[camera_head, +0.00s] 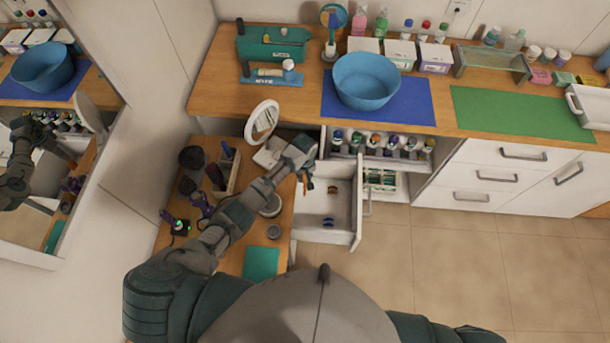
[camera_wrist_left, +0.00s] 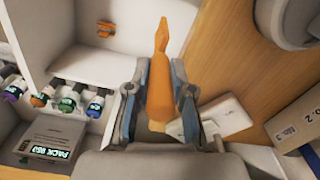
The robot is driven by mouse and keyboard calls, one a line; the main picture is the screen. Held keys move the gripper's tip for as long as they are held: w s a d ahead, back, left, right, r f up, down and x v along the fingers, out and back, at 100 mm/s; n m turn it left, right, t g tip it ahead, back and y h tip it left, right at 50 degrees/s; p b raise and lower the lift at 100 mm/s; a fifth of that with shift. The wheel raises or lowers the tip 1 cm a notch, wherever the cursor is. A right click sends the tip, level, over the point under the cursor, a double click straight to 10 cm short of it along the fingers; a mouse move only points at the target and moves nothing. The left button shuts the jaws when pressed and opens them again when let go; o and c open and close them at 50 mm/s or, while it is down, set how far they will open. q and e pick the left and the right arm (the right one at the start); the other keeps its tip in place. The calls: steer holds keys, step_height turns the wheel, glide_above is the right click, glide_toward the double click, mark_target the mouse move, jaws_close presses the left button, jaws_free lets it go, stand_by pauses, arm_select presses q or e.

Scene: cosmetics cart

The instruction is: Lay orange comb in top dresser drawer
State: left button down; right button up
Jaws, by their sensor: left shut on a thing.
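My right gripper is not in view.
A round mirror (camera_head: 262,121) stands behind the left arm, and an organizer box (camera_head: 229,170) is left of it. Several small bottles (camera_head: 383,141) fill a rack behind the drawer. A blue bowl (camera_head: 366,82) stands on the counter. Much of the drawer floor is clear.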

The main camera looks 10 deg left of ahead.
mark_target(305, 192)
arm_select(q)
steer(key=shift+d+f+b, duration=0.1)
steer(key=shift+f+b, duration=0.55)
steer(key=shift+f, duration=0.6)
steer(key=shift+f+b, duration=0.9)
steer(key=shift+f, duration=0.5)
steer(key=shift+f+b, duration=1.7)
steer(key=shift+f, duration=0.8)
steer(key=shift+f+b, duration=1.4)
steer(key=shift+f, duration=0.5)
steer(key=c, duration=0.9)
jaws_free()
steer(key=shift+c, duration=0.2)
